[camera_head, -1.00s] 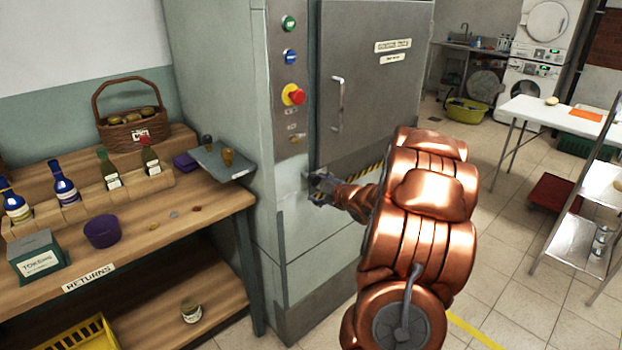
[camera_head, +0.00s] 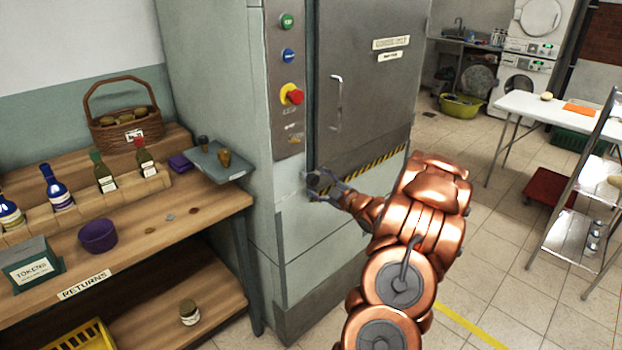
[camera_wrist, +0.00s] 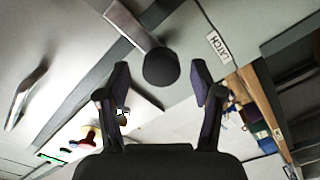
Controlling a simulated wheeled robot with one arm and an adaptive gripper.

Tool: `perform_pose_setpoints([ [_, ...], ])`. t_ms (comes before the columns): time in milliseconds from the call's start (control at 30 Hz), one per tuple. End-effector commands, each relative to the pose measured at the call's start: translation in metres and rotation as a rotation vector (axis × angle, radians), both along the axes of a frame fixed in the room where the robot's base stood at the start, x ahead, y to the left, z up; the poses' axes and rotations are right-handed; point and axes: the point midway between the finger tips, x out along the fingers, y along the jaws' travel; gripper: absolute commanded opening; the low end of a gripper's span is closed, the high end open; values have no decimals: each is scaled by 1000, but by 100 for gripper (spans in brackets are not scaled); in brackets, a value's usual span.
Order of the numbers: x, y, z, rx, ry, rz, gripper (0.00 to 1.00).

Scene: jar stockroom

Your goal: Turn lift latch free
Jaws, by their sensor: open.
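The lift latch shows in the wrist view as a dark round knob (camera_wrist: 161,67) with a flat grey bar (camera_wrist: 130,25) running from it to the upper left. A white label reading LATCH (camera_wrist: 218,47) sits to its right. My gripper (camera_wrist: 161,78) is open, one dark finger on each side of the knob in the picture. Nothing is held, and I cannot tell whether either finger touches the knob. In the head view my gripper (camera_head: 322,188) is at the lower left corner of the lift's grey door (camera_head: 365,100), and partly hides the latch.
A control panel with a red stop button (camera_head: 294,96) is above the latch. A door handle (camera_head: 336,103) is up and to the right.

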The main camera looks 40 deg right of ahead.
Motion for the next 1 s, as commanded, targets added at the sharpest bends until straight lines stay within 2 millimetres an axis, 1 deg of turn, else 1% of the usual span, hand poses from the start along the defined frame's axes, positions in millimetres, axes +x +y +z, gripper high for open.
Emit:
perform_pose_setpoints([
  [33, 7, 1, 1, 1, 0, 4, 66],
  [100, 14, 2, 0, 1, 0, 6, 66],
  [233, 23, 2, 0, 3, 0, 6, 66],
  [367, 27, 3, -1, 3, 0, 5, 66],
  [633, 28, 2, -1, 2, 0, 5, 66],
  [1000, 28, 3, -1, 2, 2, 6, 28],
])
